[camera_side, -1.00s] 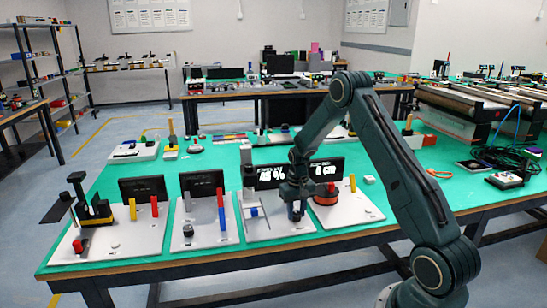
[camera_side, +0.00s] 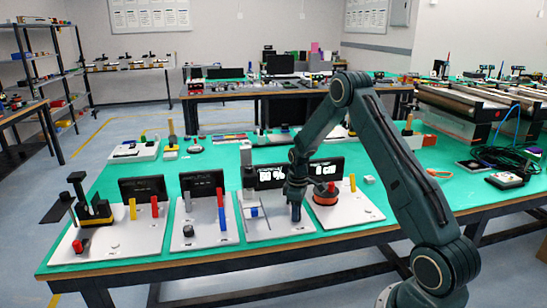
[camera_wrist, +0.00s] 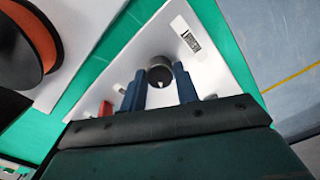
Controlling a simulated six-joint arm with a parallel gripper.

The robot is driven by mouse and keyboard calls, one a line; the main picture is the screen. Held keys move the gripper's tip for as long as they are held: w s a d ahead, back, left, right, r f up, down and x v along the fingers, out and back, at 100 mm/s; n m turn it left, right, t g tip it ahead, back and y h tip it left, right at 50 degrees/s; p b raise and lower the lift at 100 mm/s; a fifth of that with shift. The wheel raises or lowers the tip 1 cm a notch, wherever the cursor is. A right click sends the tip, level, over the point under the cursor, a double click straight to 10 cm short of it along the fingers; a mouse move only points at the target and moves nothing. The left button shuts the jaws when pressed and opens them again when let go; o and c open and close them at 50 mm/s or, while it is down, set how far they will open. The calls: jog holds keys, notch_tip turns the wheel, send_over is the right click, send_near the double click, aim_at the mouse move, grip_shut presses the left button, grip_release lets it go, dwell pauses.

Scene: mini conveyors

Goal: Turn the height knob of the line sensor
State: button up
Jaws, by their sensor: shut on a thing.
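The line sensor station appears to be the white plate (camera_side: 275,226) under my gripper, with a grey post (camera_side: 247,165), a small blue block (camera_side: 254,212) and a dark screen (camera_side: 270,176) that seems to read 60 %. My gripper (camera_side: 296,215) points down over the plate's right part. In the wrist view its two blue fingers (camera_wrist: 160,82) are shut on a round dark knob (camera_wrist: 160,67) with a white pointer mark. The knob is hidden by the fingers in the side view.
To the right, a plate carries an orange-red spool (camera_side: 325,197), a yellow post (camera_side: 352,183) and a screen (camera_side: 327,172) reading 0 cm.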

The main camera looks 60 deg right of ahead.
jog(key=shift+n, duration=0.8)
jog(key=o, duration=1)
jog(key=shift+c, duration=0.2)
jog(key=shift+r, duration=0.15)
notch_tip(320, 180, up, 14)
jog(key=shift+f, duration=0.25)
